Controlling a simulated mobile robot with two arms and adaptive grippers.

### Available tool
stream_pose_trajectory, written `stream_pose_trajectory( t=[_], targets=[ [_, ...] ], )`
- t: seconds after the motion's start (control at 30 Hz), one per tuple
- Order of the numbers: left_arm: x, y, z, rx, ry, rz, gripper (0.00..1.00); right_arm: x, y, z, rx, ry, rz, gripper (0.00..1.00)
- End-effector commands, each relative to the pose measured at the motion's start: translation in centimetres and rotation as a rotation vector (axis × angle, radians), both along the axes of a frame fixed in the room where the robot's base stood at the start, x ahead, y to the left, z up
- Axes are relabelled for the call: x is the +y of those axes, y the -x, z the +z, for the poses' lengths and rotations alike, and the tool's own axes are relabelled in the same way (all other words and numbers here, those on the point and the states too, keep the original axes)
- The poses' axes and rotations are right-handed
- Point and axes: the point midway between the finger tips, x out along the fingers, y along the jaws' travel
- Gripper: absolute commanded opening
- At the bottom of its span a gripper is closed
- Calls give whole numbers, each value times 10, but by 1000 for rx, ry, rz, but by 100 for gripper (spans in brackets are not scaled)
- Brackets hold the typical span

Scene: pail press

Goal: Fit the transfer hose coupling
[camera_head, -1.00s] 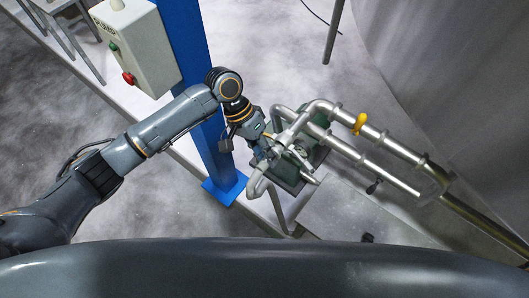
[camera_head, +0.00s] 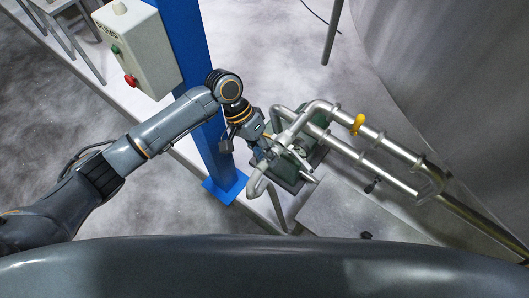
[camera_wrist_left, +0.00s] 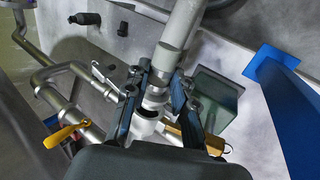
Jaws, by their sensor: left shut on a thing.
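My left gripper (camera_head: 264,150) is among the metal pipes at the green pump body (camera_head: 288,176) in the head view. In the left wrist view its two dark fingers (camera_wrist_left: 161,82) are shut on either side of a silvery coupling (camera_wrist_left: 155,97). The coupling is in line with a grey pipe end (camera_wrist_left: 176,45) with a wider sleeve. A pale round cup-like part (camera_wrist_left: 145,122) is at the coupling's near end. I cannot tell whether the coupling is seated on the pipe. My right gripper is not in view.
A yellow valve handle (camera_head: 358,124) sits on the upper pipe (camera_head: 385,141). A blue post (camera_head: 195,100) stands close to my left forearm. A control box (camera_head: 138,50) with a red button and a green button is at the upper left. Bare floor (camera_head: 270,50) lies behind.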

Motion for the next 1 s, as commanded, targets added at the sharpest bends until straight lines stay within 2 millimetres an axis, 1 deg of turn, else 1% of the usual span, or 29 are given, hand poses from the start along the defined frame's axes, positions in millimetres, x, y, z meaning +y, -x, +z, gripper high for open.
stream_pose_trajectory(
  t=[0.27,1.0],
  targets=[
    [-1,-1,0,-1,1,0,0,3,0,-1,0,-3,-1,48],
    [-14,-19,0,-1,1,0,0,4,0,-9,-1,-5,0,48]
  ],
)
